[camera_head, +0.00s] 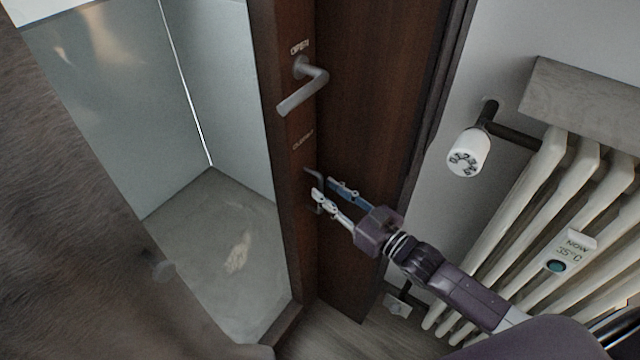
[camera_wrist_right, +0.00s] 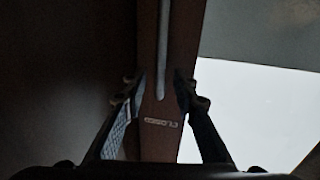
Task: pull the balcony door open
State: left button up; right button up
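The balcony door has a dark brown wooden edge strip (camera_head: 297,210) beside a pale glass-like area. A grey metal lever handle (camera_head: 303,85) is on the strip, its grip slanting down and left, between an "OPEN" label above and a "CLOSED" label below. My right gripper (camera_head: 323,188) is open and empty below the handle, close to the strip. In the right wrist view the handle (camera_wrist_right: 163,50) runs along the strip, and the "CLOSED" label (camera_wrist_right: 161,123) shows between the open fingers (camera_wrist_right: 158,88). I cannot tell whether the fingers touch the door. My left gripper is not in view.
A white radiator (camera_head: 545,215) with a valve knob (camera_head: 468,153) stands at the right, near my right arm. A grey-brown furry surface (camera_head: 60,220) fills the left. A dark brown panel (camera_head: 370,120) stands right of the handle. Some wooden floor (camera_head: 350,335) shows at the bottom.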

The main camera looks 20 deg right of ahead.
aim_at(322, 188)
jog(key=shift+x, duration=1.5)
jog(key=shift+c, duration=0.6)
grip_shut()
